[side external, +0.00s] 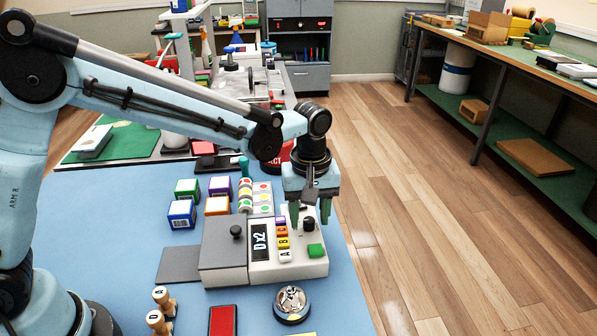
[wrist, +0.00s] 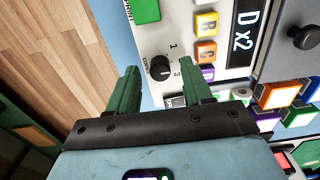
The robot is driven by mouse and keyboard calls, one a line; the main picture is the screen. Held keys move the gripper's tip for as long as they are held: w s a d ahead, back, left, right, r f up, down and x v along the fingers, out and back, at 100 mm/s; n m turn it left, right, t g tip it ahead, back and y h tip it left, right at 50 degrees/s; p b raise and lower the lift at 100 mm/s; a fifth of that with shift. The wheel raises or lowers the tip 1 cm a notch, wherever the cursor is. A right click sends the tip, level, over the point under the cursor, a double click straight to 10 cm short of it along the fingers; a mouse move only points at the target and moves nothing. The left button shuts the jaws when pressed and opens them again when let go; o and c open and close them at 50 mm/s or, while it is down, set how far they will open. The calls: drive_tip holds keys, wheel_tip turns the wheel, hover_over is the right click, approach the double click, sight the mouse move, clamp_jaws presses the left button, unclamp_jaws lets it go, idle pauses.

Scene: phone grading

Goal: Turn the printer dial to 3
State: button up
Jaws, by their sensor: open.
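The printer (side external: 290,262) is a white and grey unit on the blue table, with a dark display (side external: 260,243) reading "D x2". Its black dial (wrist: 160,69) shows in the wrist view, with "1" and "3" printed beside it; I cannot clearly read its pointer. The dial also shows in the side view (side external: 309,225). My gripper (wrist: 160,67) has its two green fingers apart, one on either side of the dial in the wrist view. In the side view my gripper (side external: 310,221) is just above the dial. I cannot tell whether the fingers touch it.
A green button (side external: 315,250) and a row of coloured letter buttons (side external: 284,243) sit close to the dial. Label rolls (side external: 246,195) and several coloured boxes (side external: 182,213) stand behind the printer. Wooden stamps (side external: 164,300) and a round silver-topped object (side external: 291,304) lie in front.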

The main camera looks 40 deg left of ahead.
drive_tip(key=shift+f, duration=0.25)
clamp_jaws()
drive_tip(key=shift+m, duration=0.4)
drive_tip(key=m, duration=0.3)
drive_tip(key=shift+m, duration=2.6)
